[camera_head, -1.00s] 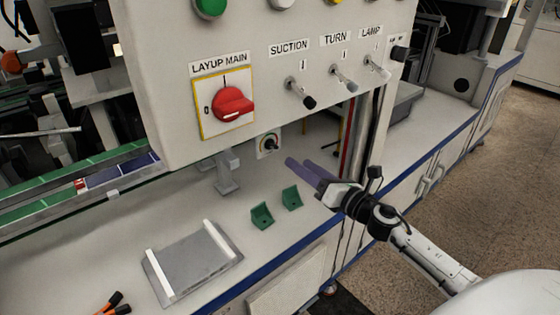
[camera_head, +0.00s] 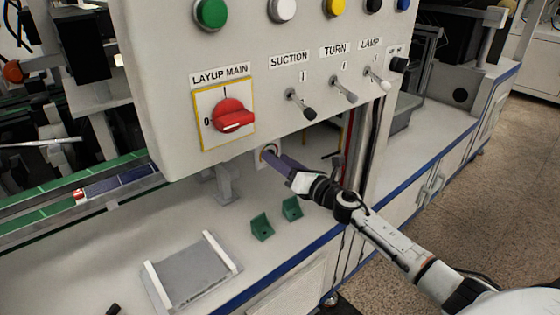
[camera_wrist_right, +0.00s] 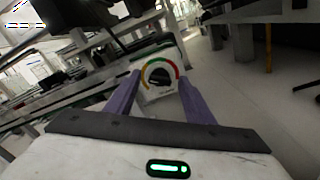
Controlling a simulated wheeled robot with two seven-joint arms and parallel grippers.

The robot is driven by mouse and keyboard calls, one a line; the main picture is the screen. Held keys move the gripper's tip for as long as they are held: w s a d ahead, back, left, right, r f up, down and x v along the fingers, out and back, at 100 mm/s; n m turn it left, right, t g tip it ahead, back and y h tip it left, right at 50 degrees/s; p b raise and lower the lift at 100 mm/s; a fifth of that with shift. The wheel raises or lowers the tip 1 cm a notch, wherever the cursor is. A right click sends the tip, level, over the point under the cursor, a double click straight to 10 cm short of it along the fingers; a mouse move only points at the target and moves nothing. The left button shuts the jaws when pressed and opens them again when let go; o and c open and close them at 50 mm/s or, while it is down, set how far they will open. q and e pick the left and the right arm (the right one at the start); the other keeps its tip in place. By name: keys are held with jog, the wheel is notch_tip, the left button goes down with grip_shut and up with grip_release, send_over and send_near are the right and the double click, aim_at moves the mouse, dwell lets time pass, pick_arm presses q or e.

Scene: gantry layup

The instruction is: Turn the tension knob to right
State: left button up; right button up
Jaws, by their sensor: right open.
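The tension knob (camera_wrist_right: 159,76) is a black knob on a small white dial plate with a green, yellow and red arc. In the right wrist view it sits between the two purple fingers of my right gripper (camera_wrist_right: 160,82), which are apart, one on each side. In the head view the dial plate (camera_head: 264,150) shows below the control panel, mostly covered by the fingers of my right gripper (camera_head: 272,160). I cannot tell whether the fingertips touch the knob. My left gripper is not in view.
The control panel (camera_head: 170,60) overhangs just above, with a red main switch (camera_head: 232,115) and several toggle switches. Two green brackets (camera_head: 262,225) and a grey plate with white rails (camera_head: 193,272) are on the bench. The front bench top is mostly clear.

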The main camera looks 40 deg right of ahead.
jog(key=c, duration=1)
jog(key=shift+c, duration=0.2)
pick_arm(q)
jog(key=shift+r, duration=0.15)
pick_arm(e)
jog(key=shift+m, duration=0.5)
pick_arm(q)
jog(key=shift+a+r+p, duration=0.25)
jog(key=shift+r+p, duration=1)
jog(key=shift+p, duration=1.2)
pick_arm(e)
jog(key=shift+d+f+m, duration=0.1)
jog(key=shift+m, duration=3.1)
jog(key=shift+f+m, duration=0.1)
jog(key=shift+m, duration=3.1)
jog(key=o, duration=1)
